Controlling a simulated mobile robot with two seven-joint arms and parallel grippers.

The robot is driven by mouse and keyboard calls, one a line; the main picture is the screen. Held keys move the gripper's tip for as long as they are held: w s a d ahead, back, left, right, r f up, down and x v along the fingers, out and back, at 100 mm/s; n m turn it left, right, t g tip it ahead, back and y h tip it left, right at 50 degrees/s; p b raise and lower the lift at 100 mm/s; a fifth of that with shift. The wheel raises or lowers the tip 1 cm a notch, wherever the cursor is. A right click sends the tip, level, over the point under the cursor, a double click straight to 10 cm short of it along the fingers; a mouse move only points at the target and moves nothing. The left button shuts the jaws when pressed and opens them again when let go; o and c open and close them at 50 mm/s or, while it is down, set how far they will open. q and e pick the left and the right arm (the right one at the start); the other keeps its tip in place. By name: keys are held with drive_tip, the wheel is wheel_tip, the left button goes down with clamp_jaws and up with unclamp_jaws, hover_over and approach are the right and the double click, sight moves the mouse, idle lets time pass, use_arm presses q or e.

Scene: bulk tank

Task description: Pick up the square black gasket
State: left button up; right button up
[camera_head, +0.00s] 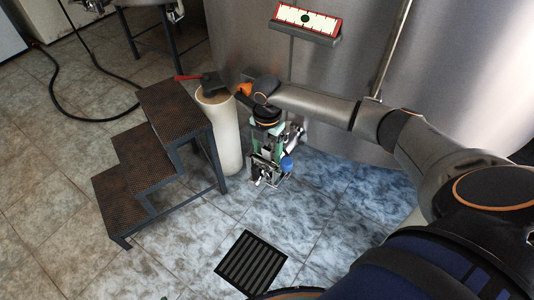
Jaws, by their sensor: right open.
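I cannot make out a square black gasket for certain. A small black piece (213,84) lies on top of the pale cylindrical post (226,135), beside a red bar or handle; I cannot tell whether it is the gasket or part of a tool. My right gripper (268,181) hangs pointing down to the right of the post, in front of the steel tank. It is open, and I see nothing held in it. A blue knob-like part shows at its side. My left gripper is not in view.
Brown-topped metal steps (137,158) stand left of the post. A dark slatted floor grate (250,262) lies at the front. The large steel tank (330,80) fills the back, with a red-framed gauge panel (306,21). A black hose (58,95) lies on the tiles.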

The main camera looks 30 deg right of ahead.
drive_tip(key=shift+c, duration=0.4)
clamp_jaws()
idle(0.4)
